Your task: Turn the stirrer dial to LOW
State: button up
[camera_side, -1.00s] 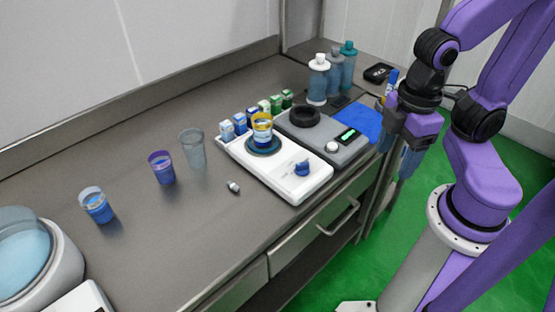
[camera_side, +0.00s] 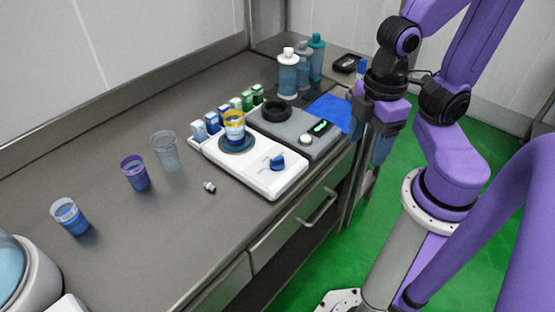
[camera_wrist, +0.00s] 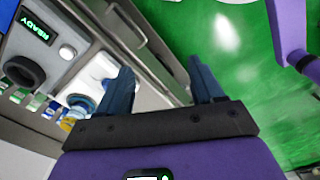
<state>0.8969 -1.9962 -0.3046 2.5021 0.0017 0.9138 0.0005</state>
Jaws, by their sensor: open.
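The white stirrer (camera_side: 265,184) stands on the steel counter near its front edge. Its blue dial (camera_side: 277,161) is on the right part of its top; its LOW mark is too small to read. A cup with a yellow rim (camera_side: 235,125) stands on the stirrer's dark round plate (camera_side: 236,145). My gripper (camera_side: 377,150) hangs open and empty to the right of the stirrer, beyond the counter's front edge and apart from the dial. In the wrist view its two blue fingers (camera_wrist: 162,68) are spread, and the stirrer (camera_wrist: 88,76) shows partly behind the left finger.
Small boxes (camera_side: 228,112) line the stirrer's back. Several cups and a small white item (camera_side: 210,187) are to the left. A drawer handle (camera_side: 318,208) juts out.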

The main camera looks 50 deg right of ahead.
jog(key=c, duration=0.4)
notch_tip(320, 180, up, 4)
send_over(278, 158)
jog(key=shift+c, duration=0.2)
jog(key=shift+m, duration=0.3)
notch_tip(278, 158, down, 18)
jog(key=shift+r, duration=0.1)
grip_shut()
